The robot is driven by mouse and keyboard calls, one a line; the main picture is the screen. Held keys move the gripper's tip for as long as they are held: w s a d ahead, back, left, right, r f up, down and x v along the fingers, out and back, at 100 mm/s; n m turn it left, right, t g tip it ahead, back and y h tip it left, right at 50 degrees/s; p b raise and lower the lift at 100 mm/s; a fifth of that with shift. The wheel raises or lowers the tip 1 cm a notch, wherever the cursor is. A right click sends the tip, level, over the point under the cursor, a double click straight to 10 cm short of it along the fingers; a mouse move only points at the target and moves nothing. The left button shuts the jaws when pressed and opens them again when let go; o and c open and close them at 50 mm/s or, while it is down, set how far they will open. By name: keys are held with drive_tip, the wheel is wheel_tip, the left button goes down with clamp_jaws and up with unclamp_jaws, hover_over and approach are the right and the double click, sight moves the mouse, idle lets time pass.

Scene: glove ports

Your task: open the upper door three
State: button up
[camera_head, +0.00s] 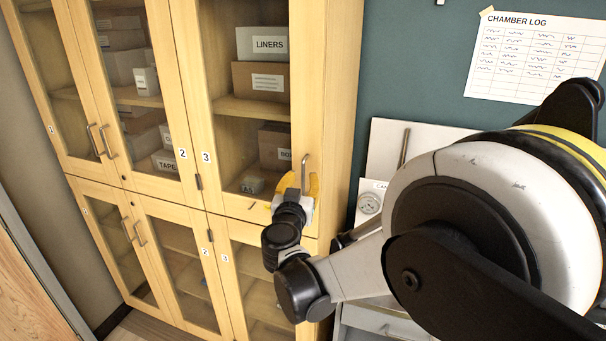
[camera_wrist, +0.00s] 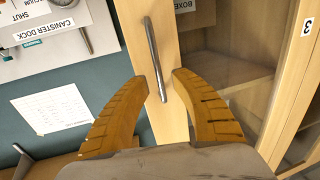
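The upper door three (camera_head: 210,60) is a pale wooden frame with glass, marked with a "3" label, and it looks shut. Its metal bar handle (camera_head: 305,172) stands upright near the lower right of the door. My gripper (camera_head: 298,184) is at this handle, with its yellow fingers spread. In the wrist view the handle (camera_wrist: 151,45) runs between the two open fingertips (camera_wrist: 165,74), nearer the left one. I cannot tell whether a finger touches it. The "3" label also shows in the wrist view (camera_wrist: 307,27).
Upper doors one and two and the lower doors (camera_head: 180,255) look shut. Boxes (camera_head: 262,60) stand behind the glass. Right of the cabinet are a teal wall with a chamber log sheet (camera_head: 530,55) and a white canister dock panel (camera_wrist: 50,30). My arm covers the right side.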

drive_tip(key=shift+w+d, duration=0.15)
drive_tip(key=shift+w, duration=0.95)
clamp_jaws()
drive_tip(key=shift+s, duration=0.1)
